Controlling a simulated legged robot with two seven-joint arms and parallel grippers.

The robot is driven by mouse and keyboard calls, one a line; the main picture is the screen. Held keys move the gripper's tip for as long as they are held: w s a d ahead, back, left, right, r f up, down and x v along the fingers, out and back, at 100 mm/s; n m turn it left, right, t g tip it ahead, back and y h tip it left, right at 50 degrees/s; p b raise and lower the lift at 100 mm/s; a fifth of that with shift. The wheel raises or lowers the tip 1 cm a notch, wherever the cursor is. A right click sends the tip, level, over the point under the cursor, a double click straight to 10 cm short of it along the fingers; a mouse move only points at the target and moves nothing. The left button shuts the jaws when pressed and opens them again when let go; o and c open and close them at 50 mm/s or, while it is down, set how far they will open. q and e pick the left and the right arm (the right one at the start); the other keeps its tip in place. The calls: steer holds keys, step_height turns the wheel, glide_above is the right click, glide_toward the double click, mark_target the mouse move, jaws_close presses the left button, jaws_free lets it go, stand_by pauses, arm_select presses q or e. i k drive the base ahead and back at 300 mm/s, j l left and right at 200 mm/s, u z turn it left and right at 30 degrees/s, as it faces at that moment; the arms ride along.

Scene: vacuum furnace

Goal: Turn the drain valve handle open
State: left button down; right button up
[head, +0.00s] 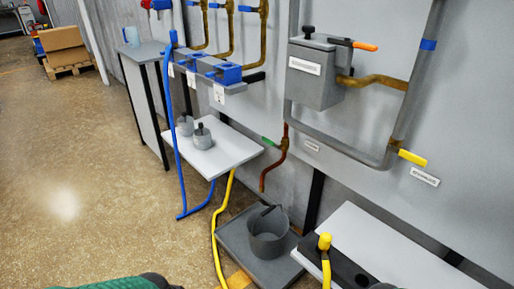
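A copper drain pipe (270,177) comes off the grey wall panel and bends down above a grey bucket (268,241). A brass valve (284,144) sits on this pipe, with a short green handle (268,141) pointing left. A small label (312,146) beside it is too small to read. A second valve handle, yellow (412,158), sits further right at the corner of a grey pipe, above a white label (425,176). An orange handle (365,46) projects from a grey box (316,75). Neither gripper shows; green and dark parts at the bottom edge seem to be mine.
The bucket stands on a grey tray (233,235) on the floor. A white shelf (228,148) holds grey weights (202,137). Blue (174,130) and yellow (217,240) hoses hang down. A white bench (372,243) is at lower right. Open floor (75,180) lies left.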

mark_target(266, 140)
steer(key=i+j+u, duration=0.8)
steer(key=k, duration=0.05)
